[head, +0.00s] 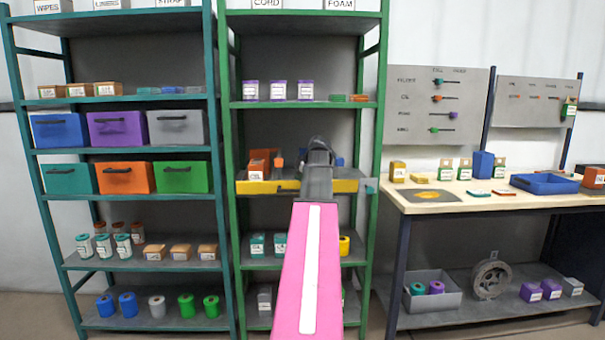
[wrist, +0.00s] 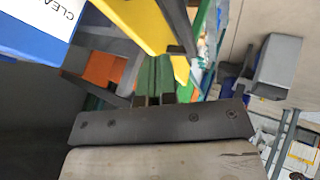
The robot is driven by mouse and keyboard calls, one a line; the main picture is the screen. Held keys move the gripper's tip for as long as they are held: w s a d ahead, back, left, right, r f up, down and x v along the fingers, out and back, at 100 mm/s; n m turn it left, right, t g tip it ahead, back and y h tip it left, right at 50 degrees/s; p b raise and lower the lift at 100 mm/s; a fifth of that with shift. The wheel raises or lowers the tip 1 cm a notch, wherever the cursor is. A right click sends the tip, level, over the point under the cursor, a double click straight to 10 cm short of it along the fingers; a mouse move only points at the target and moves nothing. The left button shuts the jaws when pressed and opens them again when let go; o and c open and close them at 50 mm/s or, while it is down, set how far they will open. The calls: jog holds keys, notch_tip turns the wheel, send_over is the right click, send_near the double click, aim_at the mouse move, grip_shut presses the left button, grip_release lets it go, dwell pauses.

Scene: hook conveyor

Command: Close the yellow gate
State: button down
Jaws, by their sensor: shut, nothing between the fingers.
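The yellow gate (head: 343,186) is a bar along the front of the middle shelf of the green rack. My gripper (head: 319,150) is in front of this shelf and hides part of the bar in the head view. In the wrist view the yellow gate (wrist: 145,25) runs slantwise just beyond my gripper (wrist: 156,100), and its near end is close to the fingertips. I cannot tell whether they touch. My gripper is shut and empty. Whether the gate is fully closed is unclear.
Orange bins (head: 261,163) stand on the gated shelf, left of my gripper. A teal rack (head: 220,190) with coloured bins stands at the left. A workbench (head: 470,202) with a blue tray (head: 544,184) stands at the right. The wrist view shows a blue box (wrist: 35,30) at upper left.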

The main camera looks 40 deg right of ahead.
aim_at(295, 183)
jog(key=shift+x, duration=2.45)
jog(key=shift+w, duration=0.1)
